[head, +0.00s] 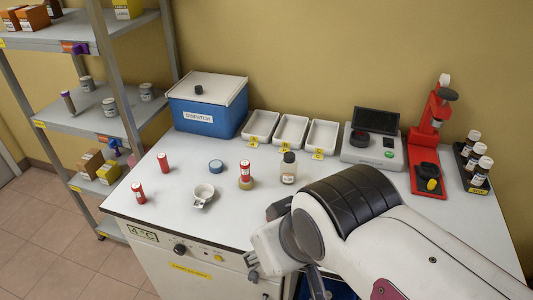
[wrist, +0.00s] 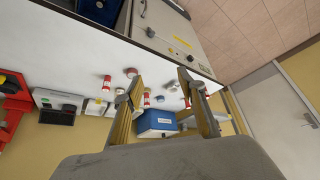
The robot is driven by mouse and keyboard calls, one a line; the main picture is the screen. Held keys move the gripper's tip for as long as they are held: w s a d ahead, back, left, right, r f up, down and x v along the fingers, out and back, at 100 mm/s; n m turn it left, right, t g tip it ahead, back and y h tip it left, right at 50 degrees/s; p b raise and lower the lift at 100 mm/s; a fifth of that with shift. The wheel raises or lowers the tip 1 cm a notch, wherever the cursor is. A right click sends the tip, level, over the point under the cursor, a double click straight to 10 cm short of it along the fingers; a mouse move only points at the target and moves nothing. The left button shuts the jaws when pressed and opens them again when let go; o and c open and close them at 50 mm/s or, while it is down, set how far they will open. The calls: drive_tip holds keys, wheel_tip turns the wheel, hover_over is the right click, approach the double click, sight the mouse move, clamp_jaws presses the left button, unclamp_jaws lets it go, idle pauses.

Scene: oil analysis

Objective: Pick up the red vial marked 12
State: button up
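Three small red vials with white labels show in the head view. One vial (head: 138,193) stands near the left front edge of the table, one (head: 163,163) stands behind it, and one (head: 245,171) stands on a tan ring (head: 245,184) near the middle. Their numbers are too small to read, so I cannot tell which is 12. My gripper (wrist: 158,86) is open and empty, with its two fingers spread apart in the wrist view. In the head view it is in front of the table's edge, apart from all vials, its fingers partly hidden by the arm.
A white cup (head: 201,196), a blue tape roll (head: 216,166) and a dark-capped bottle (head: 288,168) stand near the vials. Behind are a blue dispatch box (head: 207,110), white trays (head: 291,132), a grey instrument (head: 373,150) and a red stand (head: 428,140). A shelf (head: 100,110) stands left.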

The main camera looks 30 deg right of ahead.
drive_tip(key=shift+w, duration=0.1)
drive_tip(key=w+d+f+t+h, duration=0.1)
drive_tip(key=w+d+t+h, duration=0.15)
drive_tip(key=w+d, duration=0.8)
drive_tip(key=w+d+f+t+h, duration=0.1)
drive_tip(key=w+d+h, duration=0.2)
drive_tip(key=w+d, duration=0.7)
drive_tip(key=s+d+f+n+t+y, duration=0.1)
drive_tip(key=d+f+y, duration=0.1)
drive_tip(key=f, duration=0.2)
drive_tip(key=s+d+f+t+y, duration=0.1)
drive_tip(key=s+d+f+y, duration=0.1)
drive_tip(key=f, duration=0.3)
drive_tip(key=s+d+f+n+t+y, duration=0.1)
drive_tip(key=d+f+y, duration=0.1)
drive_tip(key=f+y, duration=0.1)
drive_tip(key=shift+s+d+f+n+t+y, duration=0.1)
drive_tip(key=shift+s+f+n+t+y, duration=0.1)
drive_tip(key=shift+f, duration=0.2)
drive_tip(key=shift+s+d+f+n+t+y, duration=0.1)
drive_tip(key=shift+f+t+y, duration=0.05)
drive_tip(key=shift+f, duration=0.2)
drive_tip(key=shift+s+a+f+y, duration=0.2)
drive_tip(key=shift+s+a+y, duration=0.2)
drive_tip(key=shift+s, duration=0.1)
